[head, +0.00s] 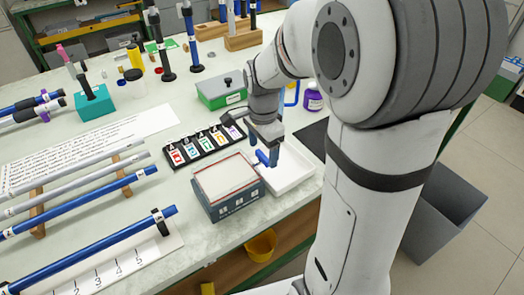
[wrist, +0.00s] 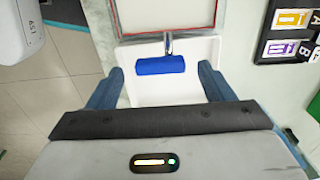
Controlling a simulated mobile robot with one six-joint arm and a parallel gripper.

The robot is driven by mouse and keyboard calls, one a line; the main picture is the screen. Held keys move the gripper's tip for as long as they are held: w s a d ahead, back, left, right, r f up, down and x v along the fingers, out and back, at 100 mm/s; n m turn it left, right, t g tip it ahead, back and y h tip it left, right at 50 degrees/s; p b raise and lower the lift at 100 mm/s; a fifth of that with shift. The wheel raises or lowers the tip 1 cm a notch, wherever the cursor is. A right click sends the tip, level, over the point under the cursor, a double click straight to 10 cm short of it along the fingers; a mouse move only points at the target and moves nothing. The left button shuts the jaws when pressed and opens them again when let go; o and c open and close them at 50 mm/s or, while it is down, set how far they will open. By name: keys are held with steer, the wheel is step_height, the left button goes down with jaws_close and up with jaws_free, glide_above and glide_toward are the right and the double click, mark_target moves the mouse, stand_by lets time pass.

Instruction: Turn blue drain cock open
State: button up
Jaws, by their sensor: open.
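The blue drain cock (head: 262,157) is a short blue bar on the side of a box-shaped tank (head: 232,205) with a pale top and dark blue-grey walls. In the wrist view the cock (wrist: 160,65) lies crosswise to a short metal stem that joins it to the tank (wrist: 122,22). My gripper (head: 274,160) is at the cock, above a white tray (head: 296,178). In the wrist view my gripper (wrist: 164,76) is open, with one finger off each end of the blue bar. Gaps show on both sides, so neither finger touches it.
A black rack of coloured label cards (head: 204,146) stands behind the tank. A green box (head: 221,92) and a purple jar (head: 313,97) are farther back. Blue rods (head: 85,252) lie at left. A yellow bucket (head: 261,246) sits below the table edge.

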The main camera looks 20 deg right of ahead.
steer(key=shift+f, duration=0.75)
